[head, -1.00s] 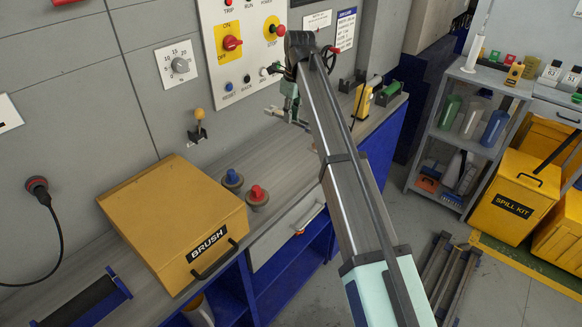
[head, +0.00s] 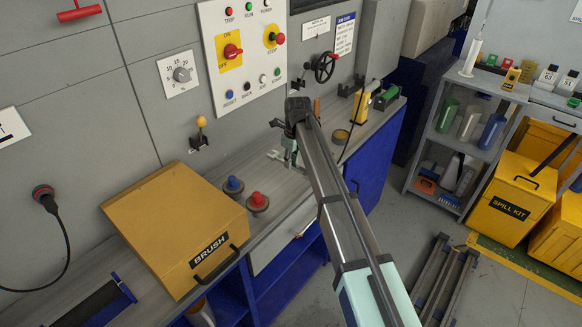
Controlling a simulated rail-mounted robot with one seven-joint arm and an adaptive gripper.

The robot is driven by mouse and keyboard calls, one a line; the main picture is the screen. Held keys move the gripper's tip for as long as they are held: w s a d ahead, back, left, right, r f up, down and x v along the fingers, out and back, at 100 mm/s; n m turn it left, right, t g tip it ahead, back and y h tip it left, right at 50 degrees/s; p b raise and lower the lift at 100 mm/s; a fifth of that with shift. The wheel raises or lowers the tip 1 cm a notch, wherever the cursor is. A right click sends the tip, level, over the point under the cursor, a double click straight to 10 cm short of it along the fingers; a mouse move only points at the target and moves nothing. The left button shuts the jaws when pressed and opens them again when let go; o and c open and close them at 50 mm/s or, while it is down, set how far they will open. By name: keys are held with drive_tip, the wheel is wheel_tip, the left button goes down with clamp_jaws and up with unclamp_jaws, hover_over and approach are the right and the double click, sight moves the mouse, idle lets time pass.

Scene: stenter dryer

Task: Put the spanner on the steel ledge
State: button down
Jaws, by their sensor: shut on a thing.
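The steel ledge (head: 287,188) is the long grey worktop running along the foot of the grey panel wall. My gripper (head: 289,158) is low over the middle of this ledge, partly hidden behind my arm. It is shut on the spanner (head: 275,155), a small pale grey piece that sticks out to the left of the fingers. The spanner is close to the ledge top; I cannot tell whether it touches. The rest of it is hidden by the gripper and arm.
A yellow BRUSH box (head: 165,215) and blue and red knobs (head: 258,201) stand on the ledge to the left. A yellow tool (head: 362,105) and a brown ring (head: 341,137) are to the right. The control panel (head: 240,70) and handwheel (head: 322,67) are behind.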

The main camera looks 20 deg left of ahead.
sight(294, 165)
drive_tip(key=shift+f+p, duration=0.3)
drive_tip(key=shift+f, duration=1.4)
drive_tip(key=shift+f, duration=0.1)
drive_tip(key=c, duration=1)
unclamp_jaws()
drive_tip(key=r, duration=0.4)
drive_tip(key=d+r+b, duration=0.1)
drive_tip(key=r, duration=0.3)
drive_tip(key=r+b, duration=0.1)
drive_tip(key=r, duration=0.3)
drive_tip(key=shift+s+d+r, duration=0.1)
drive_tip(key=shift+s+d, duration=0.05)
drive_tip(key=shift+s, duration=0.1)
